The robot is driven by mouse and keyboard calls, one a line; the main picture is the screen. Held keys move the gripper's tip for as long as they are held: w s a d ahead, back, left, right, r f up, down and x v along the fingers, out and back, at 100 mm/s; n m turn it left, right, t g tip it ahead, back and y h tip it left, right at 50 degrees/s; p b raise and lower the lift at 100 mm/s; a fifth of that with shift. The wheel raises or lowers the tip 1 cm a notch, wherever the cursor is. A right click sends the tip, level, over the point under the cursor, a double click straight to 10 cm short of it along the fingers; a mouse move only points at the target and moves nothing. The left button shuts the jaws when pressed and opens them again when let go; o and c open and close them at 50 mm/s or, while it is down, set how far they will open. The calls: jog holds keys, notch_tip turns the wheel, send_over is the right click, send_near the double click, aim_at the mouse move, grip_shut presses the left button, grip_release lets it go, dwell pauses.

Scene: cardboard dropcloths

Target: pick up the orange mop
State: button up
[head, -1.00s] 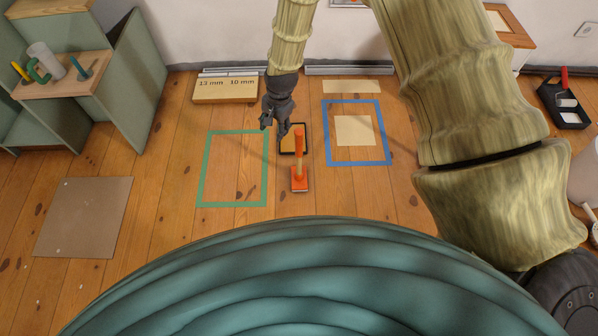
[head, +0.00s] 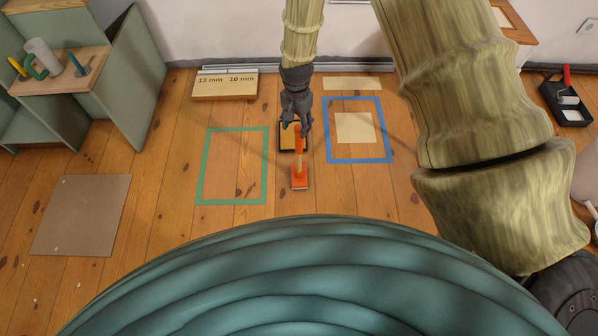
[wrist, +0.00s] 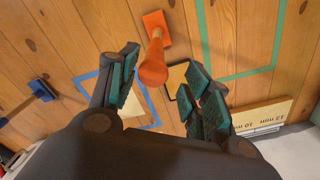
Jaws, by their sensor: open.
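The orange mop (head: 299,172) stands upright on the wooden floor, with a flat orange head at the bottom and a pale handle ending in an orange top. In the wrist view the mop (wrist: 154,66) shows its orange grip pointing toward the camera, between the two fingers. My gripper (head: 297,126) is open around or just above the top of the handle in the head view. In the wrist view my gripper (wrist: 160,95) has its fingers spread on both sides of the grip, with gaps visible. I cannot tell the exact height.
A black-edged yellow pad (head: 287,136) lies just behind the mop. A green tape rectangle (head: 201,166) is at left and a blue one (head: 386,144) at right. A box marked 13 mm and 10 mm (head: 224,89) sits by the wall. A brown board (head: 82,214) lies at left.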

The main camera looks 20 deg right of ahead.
aim_at(299, 138)
jog(key=f+b, duration=0.1)
jog(key=f, duration=0.1)
jog(key=f+b, duration=0.1)
jog(key=f, duration=0.1)
jog(key=f+b, duration=0.1)
jog(key=f, duration=0.2)
jog(key=shift+s+d+f, duration=0.1)
jog(key=shift+s+d, duration=0.1)
jog(key=shift+s, duration=0.1)
grip_shut()
